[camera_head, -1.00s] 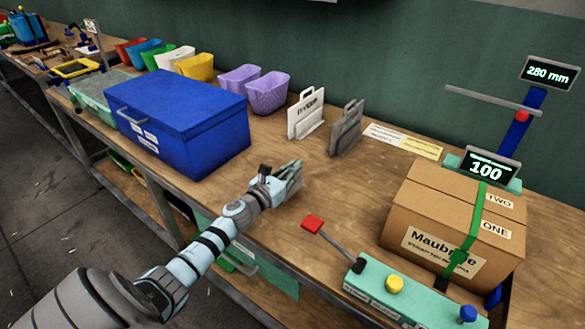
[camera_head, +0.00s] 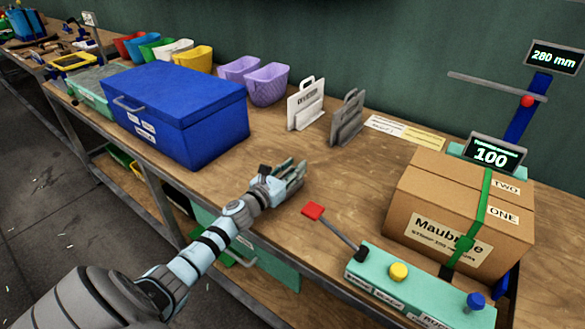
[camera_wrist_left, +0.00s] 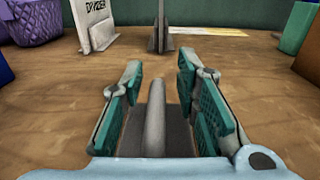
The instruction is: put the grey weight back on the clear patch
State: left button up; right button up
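My left gripper (camera_head: 292,177) is over the table's front part, between the blue box and the red-tipped lever. In the left wrist view its two green-padded fingers (camera_wrist_left: 158,70) stand apart. Between them is a grey bar (camera_wrist_left: 156,115) above a dark flat base, likely the grey weight. A gap shows on each side of the bar. In the head view the fingers hide most of what is under them, so I cannot tell whether it rests on the table. Bare wood (camera_head: 345,175) lies right of the gripper. My right gripper is out of view.
A blue box (camera_head: 178,115) stands left. Behind are a white divider (camera_head: 304,107), a grey upright piece (camera_head: 347,118) and two paper labels (camera_head: 404,132). A cardboard box (camera_head: 415,205) and a green lever panel (camera_head: 372,275) stand right, with the red lever tip (camera_head: 312,210) nearby.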

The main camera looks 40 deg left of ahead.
pick_arm(q)
jog(key=s+b, duration=0.4)
jog(key=s+f+b, duration=0.1)
jog(key=s+b, duration=0.2)
jog(key=shift+s+d+r+b, duration=0.15)
jog(key=shift+s+b, duration=0.15)
jog(key=shift+s, duration=0.35)
jog(key=shift+s+a+r+b, duration=0.1)
jog(key=shift+s+b, duration=0.2)
jog(key=shift+s, duration=0.3)
jog(key=shift+s+r+p, duration=0.2)
jog(key=shift+s+p, duration=0.05)
jog(key=shift+s, duration=0.25)
jog(key=shift+s+r+p, duration=0.15)
jog(key=shift+s+p, duration=0.05)
jog(key=shift+s, duration=0.25)
jog(key=shift+s+d, duration=0.15)
jog(key=shift+s, duration=0.15)
